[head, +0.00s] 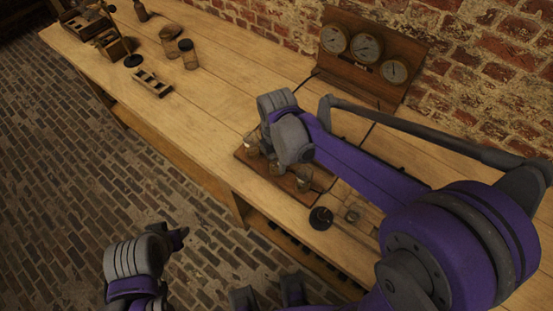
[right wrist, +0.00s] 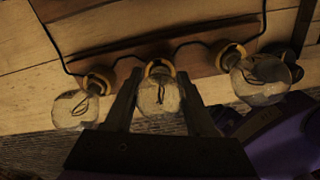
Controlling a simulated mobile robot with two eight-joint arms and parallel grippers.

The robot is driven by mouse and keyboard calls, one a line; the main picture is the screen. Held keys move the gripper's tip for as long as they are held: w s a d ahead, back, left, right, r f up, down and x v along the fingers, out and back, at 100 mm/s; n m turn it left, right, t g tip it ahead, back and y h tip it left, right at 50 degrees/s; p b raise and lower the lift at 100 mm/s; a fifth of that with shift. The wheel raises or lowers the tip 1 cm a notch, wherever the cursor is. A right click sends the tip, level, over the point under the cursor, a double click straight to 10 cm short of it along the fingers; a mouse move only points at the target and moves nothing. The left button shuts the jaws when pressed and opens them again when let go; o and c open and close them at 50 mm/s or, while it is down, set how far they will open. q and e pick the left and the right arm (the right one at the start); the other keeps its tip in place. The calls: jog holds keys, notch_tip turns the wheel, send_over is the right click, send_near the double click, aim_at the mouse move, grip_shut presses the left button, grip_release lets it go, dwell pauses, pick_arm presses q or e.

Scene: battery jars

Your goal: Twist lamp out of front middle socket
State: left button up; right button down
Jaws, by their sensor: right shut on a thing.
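In the right wrist view three clear glass lamps sit in a row in brass-ringed sockets along the edge of a wooden board. My right gripper (right wrist: 160,80) has its fingers on either side of the middle lamp (right wrist: 158,97) and is shut on it. The lamp's base is at the front middle socket (right wrist: 160,65); I cannot tell how far it is screwed in. The left-hand lamp (right wrist: 75,110) and right-hand lamp (right wrist: 262,80) stand clear of the fingers. In the head view my right wrist hides the middle lamp. My left gripper (head: 178,238) is low at the left, away from the board.
The board (head: 318,184) lies on the long wooden bench (head: 215,125). A gauge panel (head: 363,55) stands behind it by the brick wall. A small wooden rack (head: 152,83) and jars (head: 188,54) are farther left. A round dark object (head: 320,218) lies near the front edge.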

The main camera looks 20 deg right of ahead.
jog(key=n, duration=0.3)
pick_arm(q)
jog(key=shift+f, duration=0.15)
pick_arm(e)
jog(key=shift+r, duration=0.2)
pick_arm(q)
jog(key=shift+w+r+p, duration=0.2)
jog(key=shift+r+p, duration=0.45)
jog(key=shift+r, duration=0.25)
pick_arm(e)
jog(key=shift+r, duration=1)
jog(key=shift+r, duration=0.1)
jog(key=shift+r+p, duration=1.45)
jog(key=shift+r, duration=1)
pick_arm(q)
jog(key=r, duration=0.2)
jog(key=w+r, duration=0.1)
jog(key=shift+w+r, duration=0.15)
jog(key=shift+r, duration=0.2)
pick_arm(e)
jog(key=shift+s+f, duration=0.1)
jog(key=shift+s, duration=0.05)
